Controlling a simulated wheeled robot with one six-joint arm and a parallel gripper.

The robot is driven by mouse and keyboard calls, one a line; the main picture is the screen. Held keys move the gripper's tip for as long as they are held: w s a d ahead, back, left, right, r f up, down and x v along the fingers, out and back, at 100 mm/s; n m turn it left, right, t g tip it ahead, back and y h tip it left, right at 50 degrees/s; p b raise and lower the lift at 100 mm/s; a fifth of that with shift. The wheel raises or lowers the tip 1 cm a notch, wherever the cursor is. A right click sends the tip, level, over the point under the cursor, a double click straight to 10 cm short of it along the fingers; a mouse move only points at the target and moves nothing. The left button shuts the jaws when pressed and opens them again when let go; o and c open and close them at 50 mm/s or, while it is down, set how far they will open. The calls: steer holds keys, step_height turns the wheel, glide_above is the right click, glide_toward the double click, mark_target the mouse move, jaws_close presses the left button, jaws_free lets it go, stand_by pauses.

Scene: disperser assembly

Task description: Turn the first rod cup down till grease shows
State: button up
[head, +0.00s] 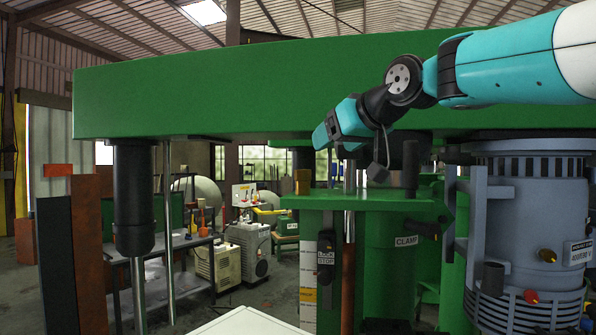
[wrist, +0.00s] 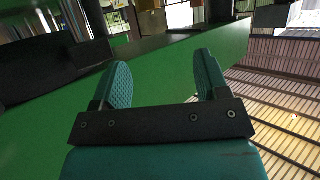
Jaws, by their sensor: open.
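A small brass-coloured cup (head: 302,181) stands upright on the green plate in the head view, left of a steel rod. I cannot tell for sure that it is the first rod cup, and no grease shows on it. My gripper (wrist: 165,66) is open and empty in the wrist view, its two teal fingers apart with the green beam behind them. In the head view my wrist is in front of the beam, above and to the right of the brass cup, apart from it; the fingertips are hard to make out there.
A large green beam (head: 250,90) spans the view above the green plate (head: 370,198). A grey motor housing (head: 530,225) stands at the right. A black cylinder with a rod (head: 133,200) hangs at the left. A workbench and machines (head: 245,245) stand behind.

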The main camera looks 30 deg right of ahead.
mark_target(303, 171)
steer(key=shift+h, duration=0.3)
steer(key=p+x, duration=0.2)
steer(key=x, duration=0.2)
steer(key=d+p+x, duration=0.1)
steer(key=p+x, duration=0.1)
steer(key=x, duration=0.3)
steer(key=p+x, duration=0.3)
steer(key=x, duration=0.2)
steer(key=shift+w+d+f, duration=0.15)
steer(key=shift+d, duration=0.1)
steer(key=shift+x, duration=0.85)
steer(key=shift+f, duration=0.1)
steer(key=shift+c, duration=0.5)
